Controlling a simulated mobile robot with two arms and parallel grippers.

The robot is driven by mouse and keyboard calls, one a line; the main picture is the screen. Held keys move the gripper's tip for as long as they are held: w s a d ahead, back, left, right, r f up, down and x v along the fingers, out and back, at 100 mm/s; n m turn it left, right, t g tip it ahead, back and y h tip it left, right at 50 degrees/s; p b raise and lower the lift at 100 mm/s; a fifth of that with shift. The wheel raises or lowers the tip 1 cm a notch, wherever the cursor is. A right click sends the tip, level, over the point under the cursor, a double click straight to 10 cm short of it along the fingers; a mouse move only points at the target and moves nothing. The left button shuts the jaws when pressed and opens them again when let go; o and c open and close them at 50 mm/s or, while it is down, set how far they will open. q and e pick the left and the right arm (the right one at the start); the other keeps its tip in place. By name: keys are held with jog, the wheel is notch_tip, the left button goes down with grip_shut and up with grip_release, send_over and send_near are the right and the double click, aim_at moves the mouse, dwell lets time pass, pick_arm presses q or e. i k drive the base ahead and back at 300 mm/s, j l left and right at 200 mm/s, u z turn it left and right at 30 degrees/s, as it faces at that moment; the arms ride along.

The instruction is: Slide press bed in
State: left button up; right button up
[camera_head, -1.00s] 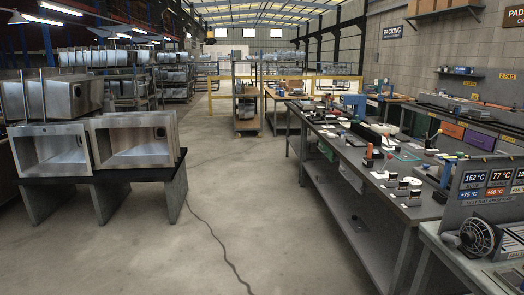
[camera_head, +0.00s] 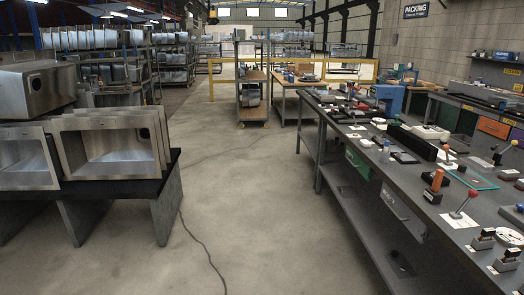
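Neither of my grippers is in view. I cannot make out a press bed for certain. A blue box-shaped machine (camera_head: 389,98) stands at the far end of the long grey workbench (camera_head: 345,178) on the right. It is too small and too far off to tell whether it is a press or how any bed on it sits.
Steel sinks (camera_head: 108,145) stand on a black-topped stand (camera_head: 166,205) at the left. Small levered tools (camera_head: 462,204) and stamps crowd the bench. Open concrete floor with a dark cable (camera_head: 200,245) lies between. A trolley (camera_head: 252,100) and yellow rails (camera_head: 225,80) stand ahead.

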aim_at(343, 115)
jog(key=i, duration=2.25)
